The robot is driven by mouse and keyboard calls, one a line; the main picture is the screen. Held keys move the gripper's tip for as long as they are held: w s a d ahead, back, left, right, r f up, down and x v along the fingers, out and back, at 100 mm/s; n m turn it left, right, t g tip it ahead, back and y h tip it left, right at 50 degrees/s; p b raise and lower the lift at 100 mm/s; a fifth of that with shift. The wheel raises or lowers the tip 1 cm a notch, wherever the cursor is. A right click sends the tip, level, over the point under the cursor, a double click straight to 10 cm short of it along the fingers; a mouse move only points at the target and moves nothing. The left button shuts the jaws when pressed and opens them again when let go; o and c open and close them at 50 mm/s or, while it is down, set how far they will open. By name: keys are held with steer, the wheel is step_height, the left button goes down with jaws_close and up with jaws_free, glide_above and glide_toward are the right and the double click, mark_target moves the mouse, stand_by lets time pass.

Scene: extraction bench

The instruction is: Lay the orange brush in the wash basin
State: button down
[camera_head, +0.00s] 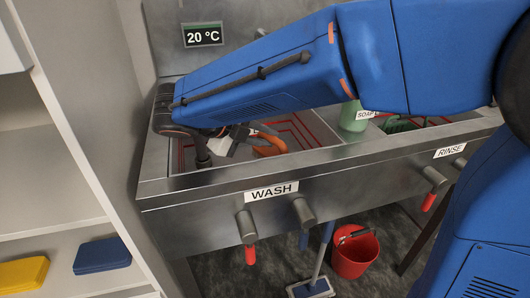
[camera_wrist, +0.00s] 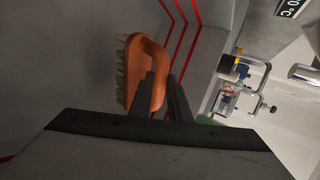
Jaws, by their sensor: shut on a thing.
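The orange brush (camera_wrist: 148,66) has a looped orange handle and pale bristles. In the wrist view my gripper (camera_wrist: 162,88) is shut on its orange handle, with the bristles facing left. In the head view the brush (camera_head: 270,146) shows just beyond my gripper (camera_head: 246,140), inside the outline of the wash basin (camera_head: 228,166). The basin is grey metal with red lines inside and a WASH label on its front. Red lines also show beside the brush in the wrist view. I cannot tell whether the brush touches the basin floor. My arm hides part of the basin.
A green soap bottle (camera_head: 354,117) stands right of the wash basin, near the rinse side with a green item (camera_head: 402,126). A shelf at left holds yellow (camera_head: 23,273) and blue (camera_head: 102,255) pads.

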mark_target(269, 151)
steer(key=shift+f, duration=2.2)
steer(key=c, duration=1.7)
jaws_free()
steer(key=shift+o, duration=0.2)
steer(key=v, duration=0.7)
steer(key=shift+a+r, duration=0.15)
steer(key=shift+r, duration=0.05)
steer(key=shift+s, duration=0.15)
